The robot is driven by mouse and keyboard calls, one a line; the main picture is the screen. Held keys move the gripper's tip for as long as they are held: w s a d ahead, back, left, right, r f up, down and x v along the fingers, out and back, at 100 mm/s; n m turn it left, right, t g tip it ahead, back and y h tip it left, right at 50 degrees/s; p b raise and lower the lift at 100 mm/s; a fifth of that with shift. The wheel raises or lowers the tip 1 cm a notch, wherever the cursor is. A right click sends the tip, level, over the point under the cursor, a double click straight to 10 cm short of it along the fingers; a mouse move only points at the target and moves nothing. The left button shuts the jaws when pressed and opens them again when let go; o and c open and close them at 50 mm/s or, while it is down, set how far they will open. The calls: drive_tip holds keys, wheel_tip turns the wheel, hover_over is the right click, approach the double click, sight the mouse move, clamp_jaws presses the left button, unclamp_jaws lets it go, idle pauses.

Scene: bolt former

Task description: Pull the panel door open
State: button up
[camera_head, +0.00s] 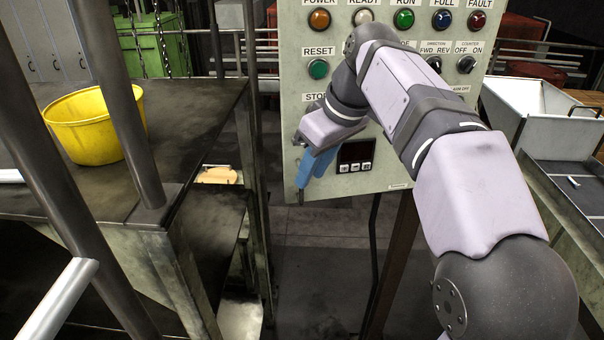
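The panel door (296,84) is the pale green face of a control panel with labelled lamps and buttons. It faces me, and I see no gap along its edges. My gripper (306,176), with blue fingers, is at the panel's lower left, close to its left edge. The fingers overlap, so I cannot tell whether they are open or shut, or whether they touch the panel. A small dark piece shows at the fingertips; I cannot tell what it is. My arm hides part of the panel's middle and right. No door handle is clearly visible.
A dark table (190,110) with a yellow bucket (88,128) stands at the left, behind grey posts (136,120). A white bin (545,125) and a grey tray (560,200) are at the right. Open floor (320,250) lies below the panel.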

sight(302, 202)
drive_tip(key=shift+w+p+x, duration=0.2)
drive_tip(key=shift+p+x, duration=0.5)
drive_tip(key=shift+x, duration=2.8)
drive_tip(key=shift+a+r, duration=0.1)
clamp_jaws()
